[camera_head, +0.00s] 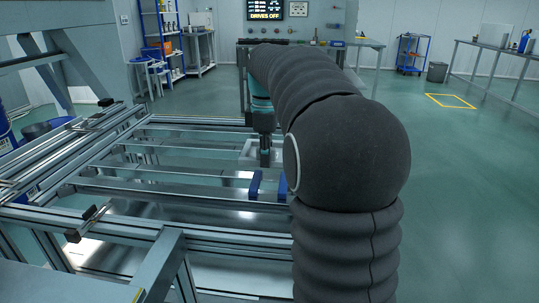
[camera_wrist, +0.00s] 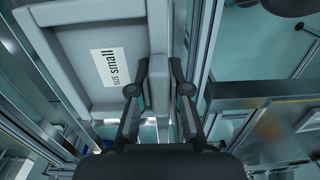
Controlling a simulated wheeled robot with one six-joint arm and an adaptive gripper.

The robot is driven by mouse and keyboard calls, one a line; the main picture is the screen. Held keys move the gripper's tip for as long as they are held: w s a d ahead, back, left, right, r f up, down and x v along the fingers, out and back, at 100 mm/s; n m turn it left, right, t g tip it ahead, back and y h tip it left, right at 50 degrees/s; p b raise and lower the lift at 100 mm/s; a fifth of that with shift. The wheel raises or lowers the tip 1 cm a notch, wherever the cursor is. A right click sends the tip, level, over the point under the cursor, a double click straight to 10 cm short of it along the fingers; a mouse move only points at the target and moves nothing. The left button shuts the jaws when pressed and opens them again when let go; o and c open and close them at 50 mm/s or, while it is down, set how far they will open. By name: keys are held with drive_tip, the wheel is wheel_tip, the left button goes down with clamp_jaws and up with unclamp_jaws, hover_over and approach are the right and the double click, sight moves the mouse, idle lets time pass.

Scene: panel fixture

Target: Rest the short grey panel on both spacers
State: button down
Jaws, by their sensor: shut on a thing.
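The short grey panel (camera_wrist: 75,50) fills the upper left of the wrist view, with a raised rim and a white label reading "small". My gripper (camera_wrist: 159,68) has a finger on each side of the panel's rim and is shut on it. In the head view my gripper (camera_head: 265,160) points down over the frame, with part of the light grey panel (camera_head: 248,150) beside it. Two blue pieces, seemingly the spacers, stand in front of it: a left one (camera_head: 255,185) and a right one (camera_head: 283,187). My arm hides the area to their right.
An aluminium frame (camera_head: 150,233) with several crossbars spans the left and middle, with open gaps between bars. A small black-ended clamp-like part (camera_head: 90,212) sits on the front rail. The floor (camera_head: 460,190) to the right is clear; benches stand further back.

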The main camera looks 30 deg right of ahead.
drive_tip(key=shift+d, duration=0.1)
drive_tip(key=shift+f+b, duration=1.85)
drive_tip(key=shift+f, duration=1.55)
drive_tip(key=shift+f+b, duration=0.3)
drive_tip(key=shift+f, duration=0.2)
drive_tip(key=c, duration=1)
unclamp_jaws()
drive_tip(key=shift+c, duration=0.2)
